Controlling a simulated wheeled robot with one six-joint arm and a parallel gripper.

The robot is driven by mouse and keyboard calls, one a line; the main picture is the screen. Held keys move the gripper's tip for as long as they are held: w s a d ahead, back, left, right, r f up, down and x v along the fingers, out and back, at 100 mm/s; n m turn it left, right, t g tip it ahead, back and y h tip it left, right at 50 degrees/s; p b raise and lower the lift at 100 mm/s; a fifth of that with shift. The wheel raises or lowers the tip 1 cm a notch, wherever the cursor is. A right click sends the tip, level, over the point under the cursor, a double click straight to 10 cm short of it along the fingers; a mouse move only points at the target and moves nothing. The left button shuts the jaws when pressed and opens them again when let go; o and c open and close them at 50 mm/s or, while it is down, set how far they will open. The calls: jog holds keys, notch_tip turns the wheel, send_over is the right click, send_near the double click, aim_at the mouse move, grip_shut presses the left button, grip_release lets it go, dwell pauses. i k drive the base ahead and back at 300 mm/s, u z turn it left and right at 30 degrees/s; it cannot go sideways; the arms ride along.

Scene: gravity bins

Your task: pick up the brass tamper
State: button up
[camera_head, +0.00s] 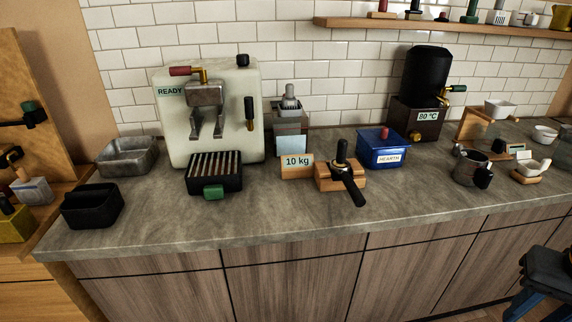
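A tamper-like piece with an upright black handle (342,149) and what looks like a brass-coloured lower part stands at the wooden block (325,184) in the middle of the counter. A black-handled portafilter (351,187) lies on the same block, its handle pointing toward the counter's front edge. Whether the upright piece sits in the portafilter basket or behind it, I cannot tell. I cannot be sure it is the brass tamper. My gripper is not in view.
A "10 kg" sign (297,164) stands just left of the block, and a blue tin (382,155) behind it to the right. The espresso machine (181,130) and slatted black box (214,182) are further left. The counter (270,222) in front is clear.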

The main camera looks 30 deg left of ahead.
aim_at(342, 144)
jog(key=u, duration=0.8)
jog(key=i, duration=0.3)
